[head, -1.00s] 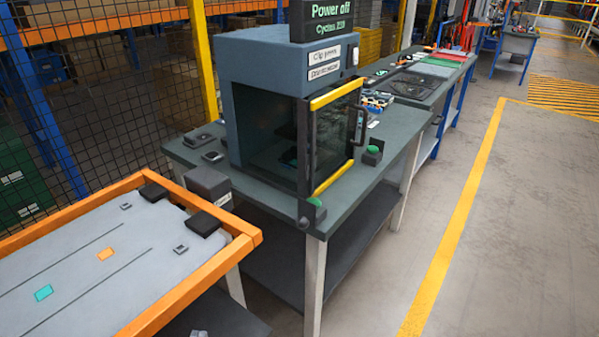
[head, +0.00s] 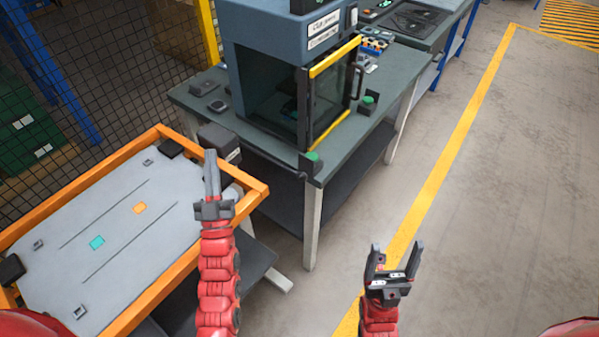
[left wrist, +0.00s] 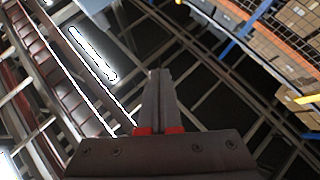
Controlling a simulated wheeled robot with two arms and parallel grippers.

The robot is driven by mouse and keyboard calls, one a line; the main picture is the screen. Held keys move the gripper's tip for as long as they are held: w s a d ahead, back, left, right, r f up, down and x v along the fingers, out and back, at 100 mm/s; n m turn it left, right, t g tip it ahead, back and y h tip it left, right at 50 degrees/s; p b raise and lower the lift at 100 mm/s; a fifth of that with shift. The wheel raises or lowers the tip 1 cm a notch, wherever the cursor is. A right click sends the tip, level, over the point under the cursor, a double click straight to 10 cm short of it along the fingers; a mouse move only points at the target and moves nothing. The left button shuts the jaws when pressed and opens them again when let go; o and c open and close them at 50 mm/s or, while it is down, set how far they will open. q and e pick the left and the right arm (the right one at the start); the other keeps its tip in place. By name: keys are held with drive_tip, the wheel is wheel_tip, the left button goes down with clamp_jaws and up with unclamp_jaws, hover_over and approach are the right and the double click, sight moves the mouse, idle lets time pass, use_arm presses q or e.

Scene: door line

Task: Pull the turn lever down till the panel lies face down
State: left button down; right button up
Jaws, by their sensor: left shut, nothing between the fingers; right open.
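The light grey panel (head: 140,235) lies flat in an orange frame (head: 262,187) at the left of the head view. A teal patch (head: 97,243), an orange patch (head: 140,208) and small clips show on its upper side. A dark block (head: 217,143) stands by the frame's far right corner, partly behind my left gripper. I cannot clearly make out the turn lever. My left gripper (head: 211,155) is shut and empty, pointing up in front of the frame's right end; its closed fingers (left wrist: 160,75) show in the left wrist view. My right gripper (head: 396,250) is open and empty over the floor.
A green-grey workbench (head: 385,125) carries a dark cabinet (head: 265,70) with a yellow-edged door (head: 335,95) and green buttons. A mesh fence (head: 110,90) stands behind the panel. The floor (head: 480,220) at right is clear. The left wrist view faces the ceiling.

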use_arm(q)
drive_tip(key=w+d+f+m+g+h, duration=0.2)
drive_tip(key=w+d+m+g+h, duration=0.2)
drive_tip(key=w+d+g+h, duration=0.45)
drive_tip(key=s+d+f+m+g, duration=0.5)
drive_tip(key=d+m+g, duration=0.1)
drive_tip(key=g, duration=0.2)
drive_tip(key=p, duration=0.3)
approach(300, 175)
drive_tip(key=w+d+f, duration=0.1)
drive_tip(key=w+d, duration=0.3)
drive_tip(key=w, duration=0.1)
drive_tip(key=shift+f, duration=1)
